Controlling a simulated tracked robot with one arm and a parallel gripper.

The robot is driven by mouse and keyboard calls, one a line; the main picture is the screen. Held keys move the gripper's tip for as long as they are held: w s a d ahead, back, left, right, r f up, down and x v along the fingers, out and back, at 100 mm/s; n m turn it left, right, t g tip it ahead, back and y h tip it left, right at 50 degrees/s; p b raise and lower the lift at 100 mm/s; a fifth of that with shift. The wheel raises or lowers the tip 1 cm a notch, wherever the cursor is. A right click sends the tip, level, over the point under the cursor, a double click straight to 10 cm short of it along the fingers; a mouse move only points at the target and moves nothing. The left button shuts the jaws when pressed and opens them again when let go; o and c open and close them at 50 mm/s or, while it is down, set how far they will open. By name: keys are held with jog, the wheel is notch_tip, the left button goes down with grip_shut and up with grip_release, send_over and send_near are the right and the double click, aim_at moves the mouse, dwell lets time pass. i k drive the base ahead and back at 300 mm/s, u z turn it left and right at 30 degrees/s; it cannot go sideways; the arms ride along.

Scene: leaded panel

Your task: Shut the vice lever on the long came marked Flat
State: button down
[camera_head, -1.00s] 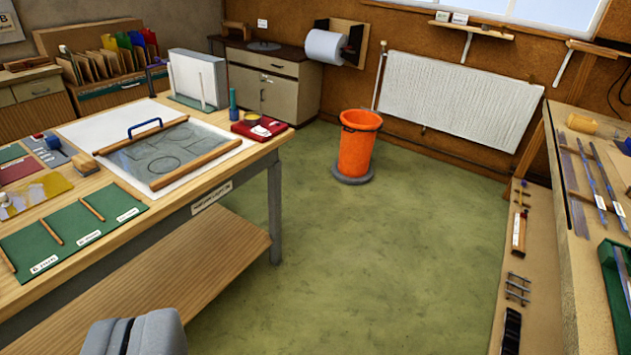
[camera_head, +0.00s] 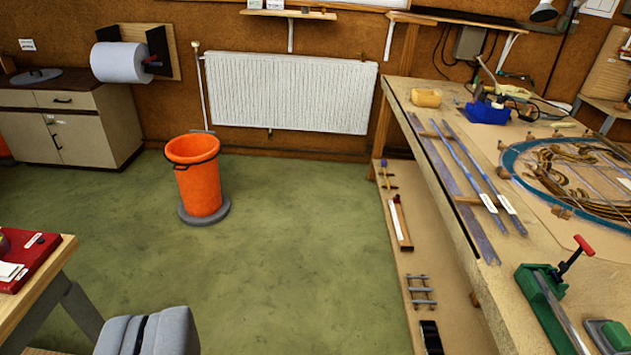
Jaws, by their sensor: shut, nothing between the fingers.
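The green vice (camera_head: 533,292) is on the right bench, near the lower right of the picture. Its red-handled lever (camera_head: 577,252) stands up at a slant. A grey strip seems to run along the vice toward the bottom edge; I cannot tell whether it is clamped. Long cames (camera_head: 468,160) lie on wooden supports further back on the bench. Two of them carry white tags too small to read, so I cannot tell which is marked Flat.
An orange bin (camera_head: 198,175) stands on the green floor, which is open in the middle. The right bench (camera_head: 440,105) also holds a blue tool stand (camera_head: 487,111) and a round leaded panel (camera_head: 575,165). A low shelf (camera_head: 395,265) runs beneath it. Another table's corner (camera_head: 40,285) is at left.

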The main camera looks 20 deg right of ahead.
aim_at(564, 267)
jog(key=z, duration=0.45)
jog(key=i, duration=1.3)
jog(key=z, duration=0.55)
jog(key=i, duration=0.4)
jog(key=z, duration=0.15)
